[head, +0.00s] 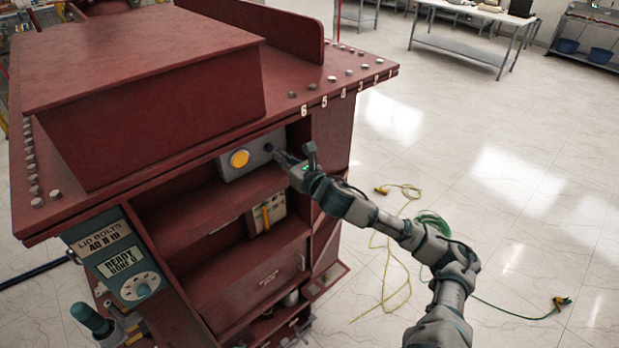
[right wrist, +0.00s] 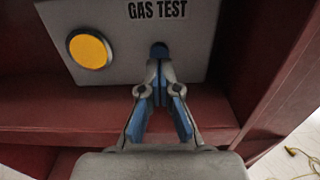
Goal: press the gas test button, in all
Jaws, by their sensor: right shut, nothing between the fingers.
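A grey gas test box (head: 225,172) sits in the upper opening of the dark red transformer (head: 130,150), under its lid. It has a large yellow round part (head: 239,158) on its left and a small dark round button (head: 268,147) on its right. My right gripper (head: 277,155) is shut and empty. In the right wrist view its fingertips (right wrist: 160,64) are just below the button and overlap its lower edge; I cannot tell whether they touch. My left gripper is not in view.
The overhanging lid edge (head: 340,90), with bolts and numbers, is above the box. A red shelf (head: 215,200) lies below it, with a red side wall (right wrist: 270,70) to the right. A small panel (head: 266,214) sits lower. A yellow cord (head: 405,265) lies on the open floor.

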